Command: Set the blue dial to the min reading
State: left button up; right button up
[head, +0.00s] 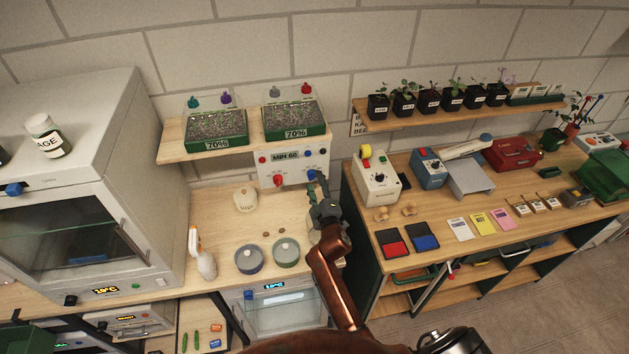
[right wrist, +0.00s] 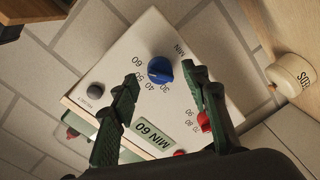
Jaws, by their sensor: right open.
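The white control panel (head: 297,168) on the wall holds the blue dial (head: 312,175), and a red dial (head: 278,181) sits to its left. In the right wrist view the blue dial (right wrist: 159,70) is ringed by numbers from 30 to 60, with the word MIN printed near it. Its exact pointer setting is hard to read. A display (right wrist: 155,138) reads MIN 60. My right gripper (head: 318,184) is in front of the blue dial. In its wrist view the open fingers (right wrist: 163,82) appear either side of the dial; I cannot tell whether they touch it. My left gripper is not in view.
A white box with dials (head: 376,180) stands to the right.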

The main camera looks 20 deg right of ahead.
jog(key=v, duration=1)
jog(key=shift+d, duration=0.1)
